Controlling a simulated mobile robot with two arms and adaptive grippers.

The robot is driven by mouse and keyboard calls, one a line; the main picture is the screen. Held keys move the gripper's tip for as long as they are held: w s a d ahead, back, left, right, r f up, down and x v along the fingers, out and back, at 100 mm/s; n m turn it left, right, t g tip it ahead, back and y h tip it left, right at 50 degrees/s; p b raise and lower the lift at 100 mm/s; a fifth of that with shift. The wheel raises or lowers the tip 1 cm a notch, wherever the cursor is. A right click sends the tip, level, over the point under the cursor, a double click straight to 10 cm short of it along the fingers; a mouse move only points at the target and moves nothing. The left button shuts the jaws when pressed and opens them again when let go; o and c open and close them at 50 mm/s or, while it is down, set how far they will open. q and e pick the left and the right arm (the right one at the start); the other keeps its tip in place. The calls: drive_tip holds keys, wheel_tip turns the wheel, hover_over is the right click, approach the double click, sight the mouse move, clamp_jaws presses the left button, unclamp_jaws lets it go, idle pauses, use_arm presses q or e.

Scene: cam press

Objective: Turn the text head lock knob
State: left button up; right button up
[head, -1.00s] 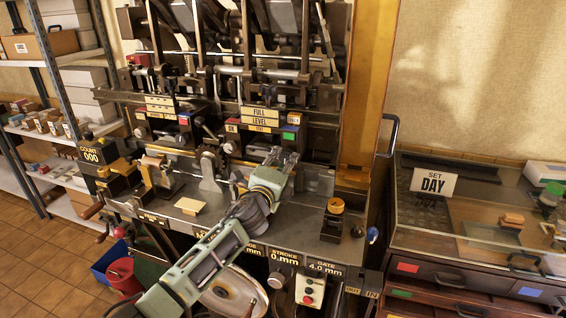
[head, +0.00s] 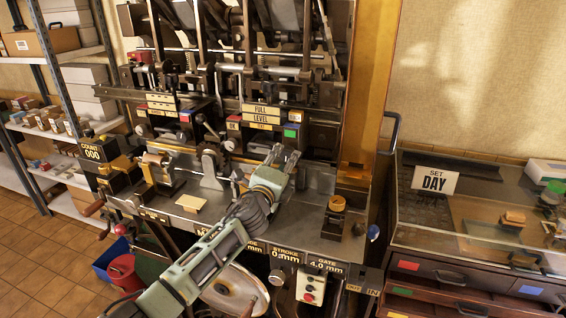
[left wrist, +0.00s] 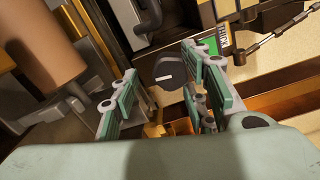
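My left gripper (head: 287,157) reaches over the press deck in the head view, its fingers pointing at the machine's front below the FULL LEVEL plates (head: 261,112). In the left wrist view my left gripper (left wrist: 158,68) is open, with a green-grey finger on each side. A dark round knob (left wrist: 170,72) with a small white mark shows between and beyond the fingertips, closer to the right finger. I cannot tell whether a finger touches it. In the head view my gripper hides the knob.
A black block with an orange-topped knob (head: 337,204) stands on the deck to the right of my gripper. A cream card (head: 191,203) lies to the left. Rods and levers (head: 247,60) rise behind. A glass-topped cabinet (head: 450,240) stands at the right.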

use_arm(q)
drive_tip(key=shift+d+r, duration=0.1)
drive_tip(key=shift+r, duration=0.1)
drive_tip(key=shift+s, duration=0.15)
drive_tip(key=v, duration=1.1)
drive_tip(key=shift+s, duration=0.35)
drive_tip(key=shift+f, duration=0.1)
